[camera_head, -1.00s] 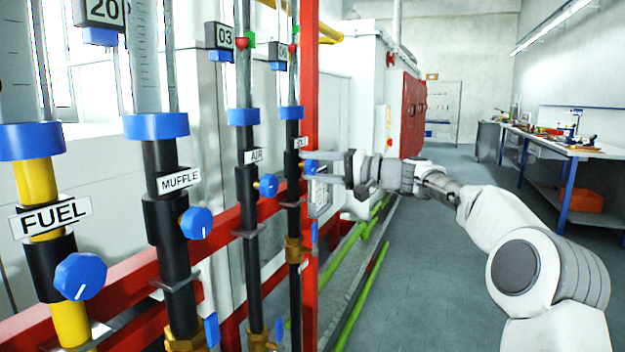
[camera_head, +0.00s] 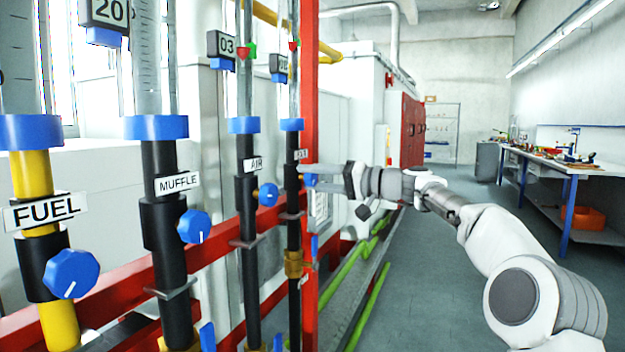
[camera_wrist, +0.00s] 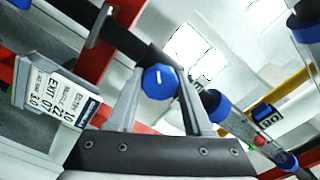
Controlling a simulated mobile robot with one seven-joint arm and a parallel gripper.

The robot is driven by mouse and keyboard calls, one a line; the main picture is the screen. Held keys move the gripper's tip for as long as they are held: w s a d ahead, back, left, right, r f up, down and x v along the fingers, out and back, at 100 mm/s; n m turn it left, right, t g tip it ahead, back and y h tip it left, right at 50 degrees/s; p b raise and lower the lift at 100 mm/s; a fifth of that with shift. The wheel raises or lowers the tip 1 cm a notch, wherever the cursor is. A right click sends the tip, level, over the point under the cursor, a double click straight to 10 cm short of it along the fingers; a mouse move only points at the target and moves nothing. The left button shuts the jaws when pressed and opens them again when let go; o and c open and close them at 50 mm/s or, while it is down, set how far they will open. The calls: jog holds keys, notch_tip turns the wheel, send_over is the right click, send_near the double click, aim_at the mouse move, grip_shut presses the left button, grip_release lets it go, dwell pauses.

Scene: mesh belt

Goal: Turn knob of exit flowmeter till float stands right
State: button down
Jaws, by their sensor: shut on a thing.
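The exit flowmeter is the farthest, rightmost tube in the head view, with a black lower pipe (camera_head: 293,205) and a small white label (camera_head: 301,155) too small to read there. In the wrist view its blue knob (camera_wrist: 160,79) shows a white pointer line. My gripper (camera_wrist: 160,82) has one finger on each side of this knob and is shut on it. In the head view my gripper (camera_head: 312,178) reaches the knob from the right. A red float-like piece (camera_wrist: 259,140) shows in the clear tube in the wrist view; its exact level against the scale cannot be read.
Fuel (camera_head: 72,274), muffle (camera_head: 194,227) and air (camera_head: 268,194) knobs stand nearer on the left. A red post (camera_head: 311,90) rises beside the exit tube. A white card (camera_wrist: 62,98) reading EXIT hangs at left in the wrist view. The floor (camera_head: 420,290) at right is clear.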

jog(key=shift+c, duration=1.5)
grip_release()
jog(key=p+v, duration=0.1)
jog(key=v, duration=1.6)
jog(key=shift+d+p, duration=0.2)
jog(key=shift+p, duration=0.15)
jog(key=shift+s+a, duration=0.1)
